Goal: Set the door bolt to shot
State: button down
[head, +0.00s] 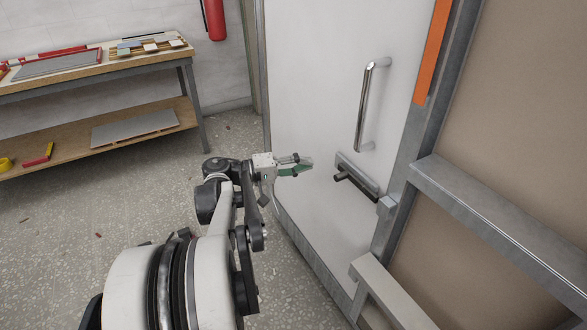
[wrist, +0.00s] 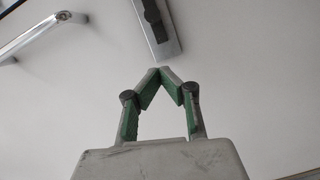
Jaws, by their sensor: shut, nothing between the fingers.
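The door bolt (head: 358,176) is a dark bar with a short knob on a grey metal plate, fixed low on the white door (head: 315,100). A small metal keeper block (head: 386,207) sits on the frame to its lower right. The bolt also shows at the top of the wrist view (wrist: 157,25). My gripper (head: 308,163) is left of the bolt, apart from it. In the wrist view its green-padded fingertips (wrist: 163,72) meet, with nothing held. I cannot tell for sure whether the bolt's end reaches into the keeper.
A chrome pull handle (head: 367,105) stands out from the door above the bolt. Grey metal framing (head: 480,210) with brown panels is at the right. A workbench (head: 100,70) with tiles and tools is at the back left. The floor between is mostly clear.

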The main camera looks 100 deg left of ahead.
aim_at(354, 181)
jog(key=b+x, duration=0.1)
jog(key=x, duration=0.3)
jog(key=shift+w+d+f, duration=0.15)
jog(key=shift+w, duration=0.2)
jog(key=shift+w+d+f, duration=0.1)
jog(key=shift+w+d, duration=0.5)
jog(key=shift+d, duration=0.15)
jog(key=shift+w+d+f+b, duration=0.15)
jog(key=shift+w+d+b, duration=0.05)
jog(key=shift+w+b, duration=0.1)
jog(key=shift+w+d, duration=0.25)
jog(key=shift+d, duration=0.05)
jog(key=shift+w+d, duration=1.75)
jog(key=shift+d, duration=0.05)
